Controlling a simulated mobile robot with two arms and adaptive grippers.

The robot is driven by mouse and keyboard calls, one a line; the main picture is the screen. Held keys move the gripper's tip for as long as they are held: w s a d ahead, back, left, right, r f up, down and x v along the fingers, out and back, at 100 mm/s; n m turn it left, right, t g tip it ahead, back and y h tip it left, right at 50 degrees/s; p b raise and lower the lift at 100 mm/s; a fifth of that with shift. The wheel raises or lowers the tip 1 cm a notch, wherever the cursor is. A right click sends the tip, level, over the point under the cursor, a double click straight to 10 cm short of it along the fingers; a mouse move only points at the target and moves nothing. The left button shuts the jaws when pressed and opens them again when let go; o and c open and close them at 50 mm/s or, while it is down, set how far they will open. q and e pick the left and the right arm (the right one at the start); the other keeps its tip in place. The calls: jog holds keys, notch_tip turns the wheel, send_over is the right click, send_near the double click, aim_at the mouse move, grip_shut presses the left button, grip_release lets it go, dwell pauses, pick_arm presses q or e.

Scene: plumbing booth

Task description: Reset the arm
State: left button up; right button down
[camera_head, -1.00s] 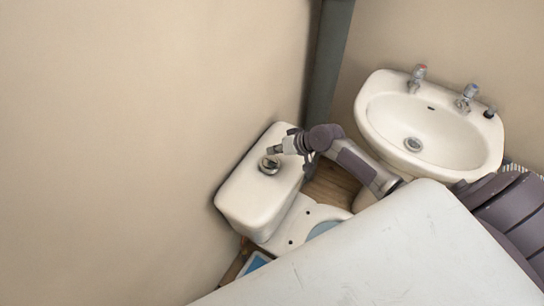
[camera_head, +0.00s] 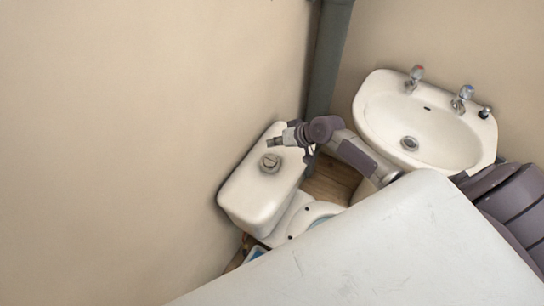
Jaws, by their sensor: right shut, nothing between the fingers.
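My right gripper (camera_head: 274,142) is shut and empty. It points left, above the back part of the white toilet cistern (camera_head: 250,195), apart from the round metal flush button (camera_head: 270,162) on the lid. My right arm (camera_head: 350,152) reaches in from the right, between the cistern and the sink. My left gripper is not in view.
A white sink (camera_head: 425,125) with two taps is on the right. A grey pipe (camera_head: 330,60) runs up the wall corner. The toilet bowl (camera_head: 308,216) is partly hidden by a large white surface (camera_head: 370,260) in front. Beige walls are at the left and back.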

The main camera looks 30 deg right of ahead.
jog(key=s+a+n+g, duration=0.35)
jog(key=s+a, duration=0.65)
jog(key=s, duration=0.4)
jog(key=s+d+r+h, duration=0.2)
jog(key=s+r+h, duration=0.1)
jog(key=s, duration=0.4)
jog(key=s+d+r+h, duration=0.1)
jog(key=s+r+h, duration=0.1)
jog(key=s+r, duration=0.35)
notch_tip(320, 180, down, 29)
jog(key=s+g+b, duration=0.2)
jog(key=b, duration=0.1)
jog(key=s+d+f+b, duration=0.1)
jog(key=s+f, duration=0.7)
jog(key=f, duration=0.2)
jog(key=s+d+f+b, duration=0.1)
jog(key=s+d+f, duration=0.1)
jog(key=s+f, duration=0.7)
jog(key=shift+s+d+f+n+g+b, duration=0.25)
jog(key=shift+f+n+g+b, duration=0.15)
jog(key=shift+f, duration=0.55)
